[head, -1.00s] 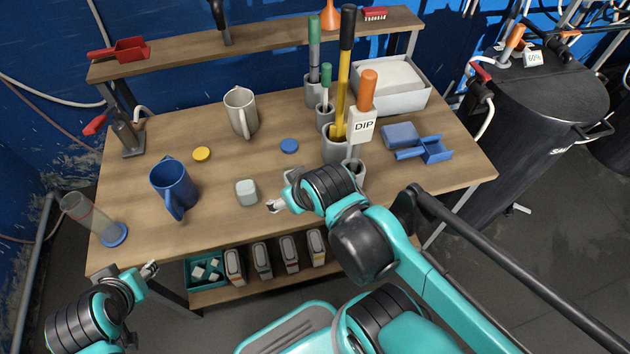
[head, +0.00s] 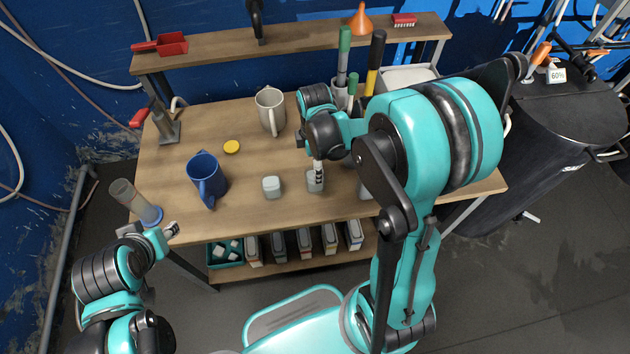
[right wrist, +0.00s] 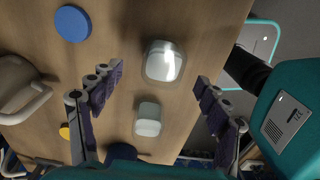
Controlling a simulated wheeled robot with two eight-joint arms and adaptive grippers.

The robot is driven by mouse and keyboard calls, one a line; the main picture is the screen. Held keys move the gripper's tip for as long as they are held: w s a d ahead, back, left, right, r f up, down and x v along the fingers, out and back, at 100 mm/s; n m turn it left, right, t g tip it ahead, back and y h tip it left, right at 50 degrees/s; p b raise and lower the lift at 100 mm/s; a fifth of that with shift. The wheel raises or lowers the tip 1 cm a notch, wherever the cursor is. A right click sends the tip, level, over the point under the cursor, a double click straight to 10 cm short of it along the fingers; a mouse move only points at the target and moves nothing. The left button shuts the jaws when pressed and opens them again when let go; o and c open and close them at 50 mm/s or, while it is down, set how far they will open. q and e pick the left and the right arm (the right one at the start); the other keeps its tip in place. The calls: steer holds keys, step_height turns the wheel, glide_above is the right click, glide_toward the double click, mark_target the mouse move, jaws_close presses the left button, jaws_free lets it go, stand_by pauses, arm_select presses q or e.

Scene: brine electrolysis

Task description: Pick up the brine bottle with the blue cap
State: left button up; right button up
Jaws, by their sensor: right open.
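Two small pale containers stand on the table: one (head: 314,183) under my right gripper, the other (head: 271,187) to its left. I see no cap on either. The right wrist view shows the first container (right wrist: 163,62) and the second (right wrist: 148,120). A blue round disc like a cap (right wrist: 73,23) lies flat on the wood, apart from both; my right arm hides it in the head view. My right gripper (right wrist: 158,75) is open, pointing down, with its fingers on either side of the first container's position. My left gripper (head: 172,229) hangs by the table's front left corner; its jaws are unclear.
A blue mug (head: 203,177), a beige mug (head: 268,112) and a yellow disc (head: 231,146) stand or lie left of the containers. A clear cylinder with blue base (head: 150,214) is at the left edge. Tall-handled tools (head: 343,60) stand behind my right arm.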

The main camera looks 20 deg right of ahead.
steer(key=f+b, duration=0.2)
steer(key=f, duration=0.4)
steer(key=shift+s+f+b, duration=0.1)
steer(key=shift+s+b, duration=0.1)
steer(key=shift+b, duration=0.1)
steer(key=c, duration=1.4)
